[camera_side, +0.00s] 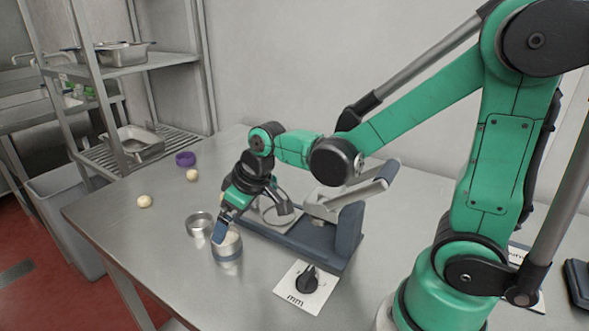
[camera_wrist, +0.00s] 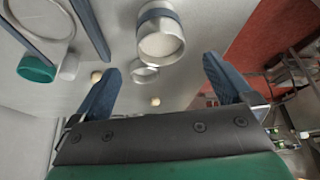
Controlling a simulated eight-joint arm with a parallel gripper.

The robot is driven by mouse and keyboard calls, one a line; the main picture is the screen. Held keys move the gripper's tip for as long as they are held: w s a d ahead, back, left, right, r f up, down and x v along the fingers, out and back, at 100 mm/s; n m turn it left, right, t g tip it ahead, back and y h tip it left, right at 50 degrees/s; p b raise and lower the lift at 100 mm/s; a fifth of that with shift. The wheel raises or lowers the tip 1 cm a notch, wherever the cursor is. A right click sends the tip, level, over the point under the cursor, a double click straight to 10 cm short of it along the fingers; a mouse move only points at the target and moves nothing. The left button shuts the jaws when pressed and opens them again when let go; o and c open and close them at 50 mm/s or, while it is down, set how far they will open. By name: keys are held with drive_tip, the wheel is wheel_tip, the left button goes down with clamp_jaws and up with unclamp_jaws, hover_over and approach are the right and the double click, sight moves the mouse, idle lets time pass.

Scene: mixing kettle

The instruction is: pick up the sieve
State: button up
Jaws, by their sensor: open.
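Two small round metal vessels stand on the steel table, and I cannot tell for certain which is the sieve. One is a taller cup with a blue band (camera_side: 228,258) and a pale inside; it also shows in the wrist view (camera_wrist: 161,18). The other is a shallow round metal dish (camera_side: 199,218), just behind and left of the cup, also in the wrist view (camera_wrist: 145,75). My gripper (camera_side: 221,232) is low, with a blue finger overlapping the cup in the side view; contact is unclear. In the wrist view my gripper (camera_wrist: 162,66) has its fingers wide apart with nothing held.
A blue-grey stand (camera_side: 320,250) with a round pan lies to the right. A white card with a black knob (camera_side: 307,280) is in front. The left table area is mostly clear.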

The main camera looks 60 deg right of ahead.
sight(231, 237)
drive_tip(key=f, duration=0.1)
drive_tip(key=w+f, duration=0.1)
drive_tip(key=f, duration=0.1)
drive_tip(key=shift+w+a+n+g, duration=0.15)
drive_tip(key=shift+w+n+g, duration=0.15)
drive_tip(key=shift+n+g, duration=0.1)
drive_tip(key=shift+x, duration=2.6)
drive_tip(key=c, duration=1.3)
